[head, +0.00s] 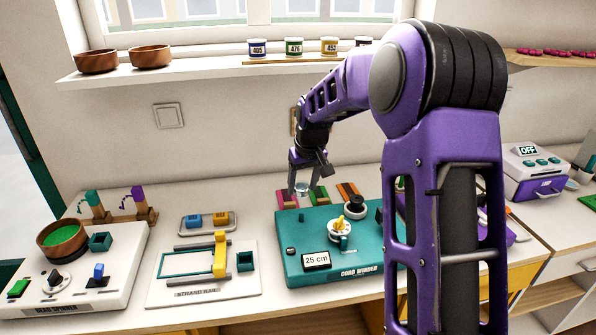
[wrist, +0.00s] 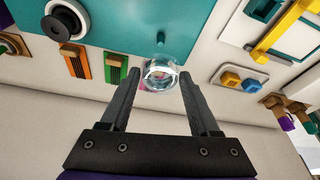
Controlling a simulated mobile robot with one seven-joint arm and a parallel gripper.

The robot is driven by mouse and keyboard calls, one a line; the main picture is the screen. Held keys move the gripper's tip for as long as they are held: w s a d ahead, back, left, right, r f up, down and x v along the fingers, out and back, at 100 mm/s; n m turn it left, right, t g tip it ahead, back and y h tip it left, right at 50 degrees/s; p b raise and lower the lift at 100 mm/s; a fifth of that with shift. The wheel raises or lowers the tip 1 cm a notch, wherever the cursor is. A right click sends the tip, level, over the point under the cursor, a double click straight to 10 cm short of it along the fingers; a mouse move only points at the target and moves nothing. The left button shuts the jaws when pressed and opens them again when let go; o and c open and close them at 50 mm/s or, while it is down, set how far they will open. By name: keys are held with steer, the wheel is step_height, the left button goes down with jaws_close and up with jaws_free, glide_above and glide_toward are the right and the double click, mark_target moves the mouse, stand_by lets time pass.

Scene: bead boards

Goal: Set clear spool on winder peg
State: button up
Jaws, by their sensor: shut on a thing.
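The clear spool (wrist: 160,76) is a small transparent round piece held between the fingertips of my gripper (wrist: 158,73) in the wrist view. In the head view the spool (head: 303,189) hangs under my gripper (head: 302,184), by the back edge of the teal cord winder (head: 308,238). A short teal peg (wrist: 161,41) stands up from the winder's top (wrist: 128,25) in the wrist view, just beyond the spool and apart from it in the picture. The height between spool and winder cannot be told. My arm covers the winder's right end in the head view.
Pink, green (head: 318,194) and orange (head: 348,191) strips lie behind the winder. The strand board (head: 205,289) and bead spinner (head: 80,285) stand left. A shelf (head: 215,66) hangs above.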

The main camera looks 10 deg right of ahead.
mark_target(302, 214)
steer(key=shift+b+x, duration=0.75)
steer(key=shift+x, duration=0.2)
steer(key=shift+f+b, duration=1.4)
steer(key=shift+f, duration=0.6)
steer(key=shift+s, duration=0.2)
steer(key=shift+f, duration=0.15)
steer(key=shift+f+b, duration=0.4)
steer(key=shift+f, duration=0.15)
steer(key=shift+f, duration=0.25)
steer(key=shift+d+f, duration=0.1)
steer(key=shift+f, duration=0.7)
